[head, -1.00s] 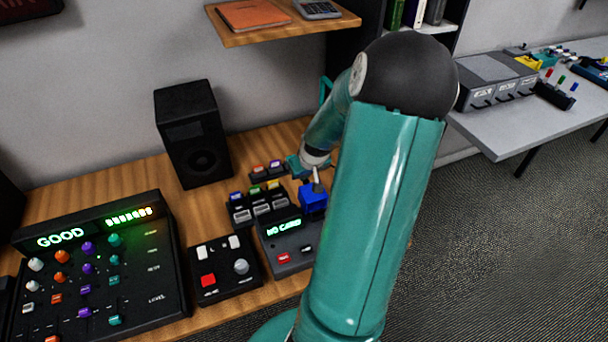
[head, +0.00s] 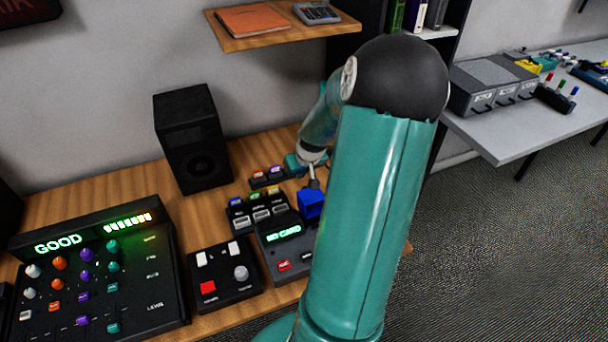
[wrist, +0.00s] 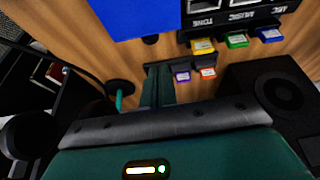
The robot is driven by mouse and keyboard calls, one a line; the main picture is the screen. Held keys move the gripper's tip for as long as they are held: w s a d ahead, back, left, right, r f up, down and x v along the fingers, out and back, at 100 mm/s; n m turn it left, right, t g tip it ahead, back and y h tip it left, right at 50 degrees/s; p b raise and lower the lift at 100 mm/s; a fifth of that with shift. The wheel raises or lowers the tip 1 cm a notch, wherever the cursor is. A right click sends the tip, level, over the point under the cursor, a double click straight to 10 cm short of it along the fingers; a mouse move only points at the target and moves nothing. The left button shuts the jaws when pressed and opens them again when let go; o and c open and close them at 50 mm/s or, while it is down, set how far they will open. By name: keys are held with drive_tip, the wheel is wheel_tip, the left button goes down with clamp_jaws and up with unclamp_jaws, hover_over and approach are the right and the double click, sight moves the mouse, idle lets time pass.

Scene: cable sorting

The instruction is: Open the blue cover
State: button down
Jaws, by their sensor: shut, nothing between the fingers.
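The blue cover (head: 311,203) sits at the back right of a dark card reader (head: 284,240) whose lit display reads "NO CARD". Part of the cover's right side is hidden by my arm. In the wrist view the blue cover (wrist: 135,18) shows as a large flat face cut by the top edge. My gripper (head: 313,181) is just above and behind the cover in the head view. In the wrist view its dark teal fingers (wrist: 160,78) are together with nothing between them, below the cover's edge. I cannot tell whether they touch it.
Coloured cards stand in a rack (head: 259,212) beside the reader, with a small card holder (head: 267,177) behind it. A button box (head: 225,275), a mixer (head: 95,270) and a speaker (head: 193,140) stand to the left. A shelf (head: 285,27) hangs above the desk.

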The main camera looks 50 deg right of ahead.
wheel_tip(320, 180, up, 10)
drive_tip(key=shift+s+a+f, duration=0.2)
drive_tip(key=shift+s+f, duration=0.05)
drive_tip(key=shift+s, duration=0.2)
drive_tip(key=shift+a, duration=0.1)
